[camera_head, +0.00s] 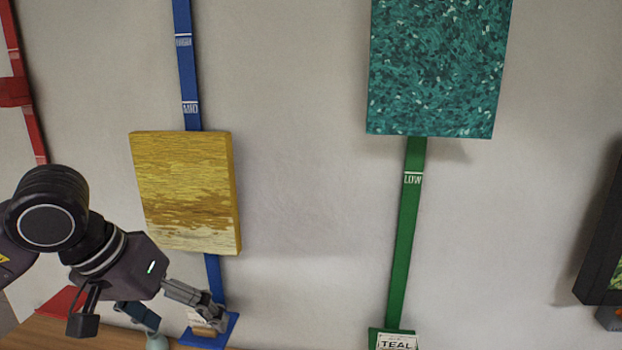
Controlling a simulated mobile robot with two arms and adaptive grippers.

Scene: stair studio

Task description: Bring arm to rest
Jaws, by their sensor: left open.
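My left arm comes in at the lower left, and its left gripper (182,318) is open, with its two fingers spread apart. No object shows between the fingers. The gripper is below the yellow canvas (187,190), in front of the lower end of the blue strip (212,278) and close to its blue base (225,332). The gripper partly covers what stands on that base. My right gripper does not show.
A teal canvas (438,68) hangs on a green strip (405,240) marked LOW, above a card reading TEAL (397,342). A red strip (28,125) is at far left, a dark-framed picture (600,250) at far right. A wooden surface (45,335) runs below the arm.

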